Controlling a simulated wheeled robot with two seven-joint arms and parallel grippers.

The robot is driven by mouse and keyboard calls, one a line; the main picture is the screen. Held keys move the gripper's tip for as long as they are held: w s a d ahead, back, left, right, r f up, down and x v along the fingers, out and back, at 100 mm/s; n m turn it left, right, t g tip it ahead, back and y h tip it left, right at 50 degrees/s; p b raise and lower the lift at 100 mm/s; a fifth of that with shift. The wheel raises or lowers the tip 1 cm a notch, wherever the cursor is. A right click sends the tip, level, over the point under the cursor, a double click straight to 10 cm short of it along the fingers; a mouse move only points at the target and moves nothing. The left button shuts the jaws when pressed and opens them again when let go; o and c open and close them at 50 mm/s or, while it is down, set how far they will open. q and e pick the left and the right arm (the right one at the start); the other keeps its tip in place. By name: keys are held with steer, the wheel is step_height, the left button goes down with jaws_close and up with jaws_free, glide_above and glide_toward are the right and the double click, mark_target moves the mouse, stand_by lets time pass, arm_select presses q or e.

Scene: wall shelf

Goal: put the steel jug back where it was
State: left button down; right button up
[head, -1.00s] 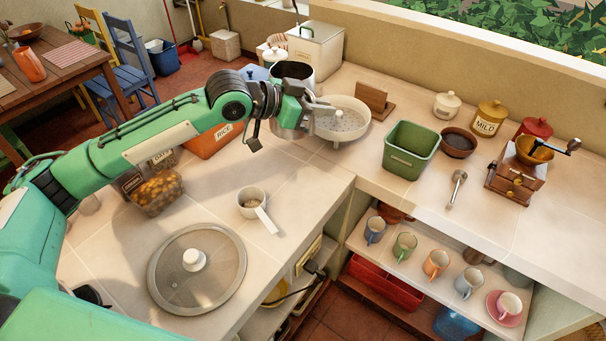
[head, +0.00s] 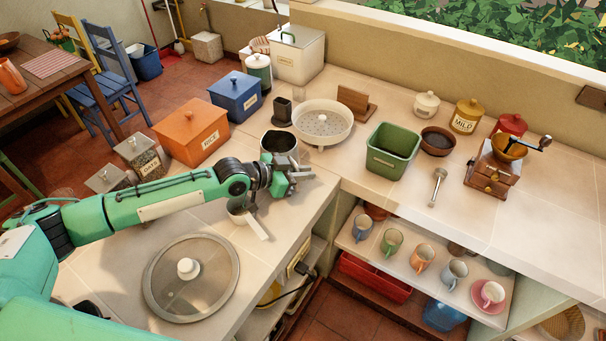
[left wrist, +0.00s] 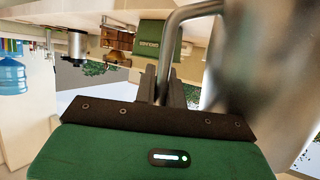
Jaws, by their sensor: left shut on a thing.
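The steel jug (head: 280,143) shows its dark open mouth just beyond my left gripper (head: 292,178) in the head view. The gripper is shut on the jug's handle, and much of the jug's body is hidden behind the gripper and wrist. In the left wrist view the bent metal handle (left wrist: 180,22) runs up from between the fingers (left wrist: 162,85), with the blurred jug body to the right. The jug looks upright above the counter on the near side of the colander; I cannot tell whether it touches the counter. My right gripper is not in view.
The colander (head: 340,133), a dark cup (head: 282,112), a green bin (head: 393,151) and an orange rice box (head: 190,137) stand around. A glass lid (head: 215,290) lies nearer. Counter right of the scoop is bare.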

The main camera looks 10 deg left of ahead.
arm_select(q)
steer(key=shift+f, duration=0.75)
steer(key=c, duration=1.5)
jaws_free()
steer(key=b+v, duration=0.2)
steer(key=v, duration=0.2)
steer(key=b+v, duration=0.2)
steer(key=v, duration=0.3)
steer(key=b+v, duration=0.2)
steer(key=v, duration=0.2)
steer(key=shift+s+a+f, duration=0.2)
steer(key=shift+s+a, duration=0.15)
